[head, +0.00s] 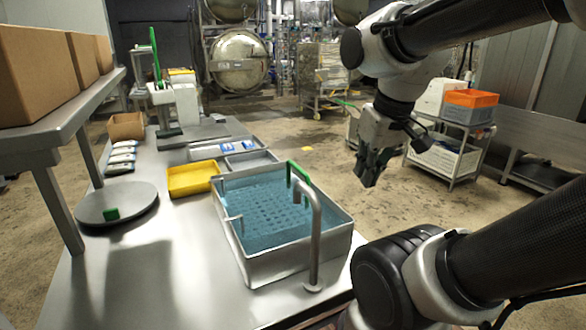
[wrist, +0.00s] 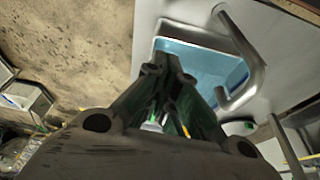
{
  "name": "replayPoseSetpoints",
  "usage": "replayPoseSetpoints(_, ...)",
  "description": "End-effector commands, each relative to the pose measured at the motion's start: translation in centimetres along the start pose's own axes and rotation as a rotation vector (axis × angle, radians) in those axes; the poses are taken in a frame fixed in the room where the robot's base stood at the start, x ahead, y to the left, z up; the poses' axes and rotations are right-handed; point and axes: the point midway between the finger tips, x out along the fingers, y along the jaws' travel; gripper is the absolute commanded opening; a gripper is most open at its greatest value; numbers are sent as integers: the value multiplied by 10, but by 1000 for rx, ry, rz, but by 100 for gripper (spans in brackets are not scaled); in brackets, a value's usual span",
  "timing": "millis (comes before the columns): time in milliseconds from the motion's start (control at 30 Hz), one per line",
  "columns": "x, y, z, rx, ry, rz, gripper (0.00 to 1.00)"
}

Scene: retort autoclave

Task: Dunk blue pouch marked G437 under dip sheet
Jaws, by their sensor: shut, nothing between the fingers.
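The dip tank (head: 300,254) is a metal basin of blue liquid on the bench; it also shows in the wrist view (wrist: 186,36). A perforated dip sheet (head: 268,208) shows under the liquid, and a green handle (head: 299,174) stands at its far right. Small blue-and-white pouches (head: 205,150) lie in a shallow tray behind the yellow tray. No marking is legible, so I cannot tell which is G437. My gripper (head: 370,182) is shut and empty, pointing down in the air right of the tank. Its fingers (wrist: 170,62) also show in the wrist view.
A curved metal pipe (head: 315,245) rises at the tank's front right. A round plate (head: 117,203) with a green block and several pale packs (head: 121,158) are at left. A cart with an orange crate (head: 469,105) stands at right.

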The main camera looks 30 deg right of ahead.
Motion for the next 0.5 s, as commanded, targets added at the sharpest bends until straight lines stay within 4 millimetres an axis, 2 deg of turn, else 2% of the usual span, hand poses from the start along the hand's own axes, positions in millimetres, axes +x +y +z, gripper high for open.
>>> replayPoseSetpoints(67,12,12,-6,56,-74,14,0)
replayPoseSetpoints(267,41,40,-48,292,-241,-24,0)
replayPoseSetpoints(500,90,72,-106,759,-440,-128,0)
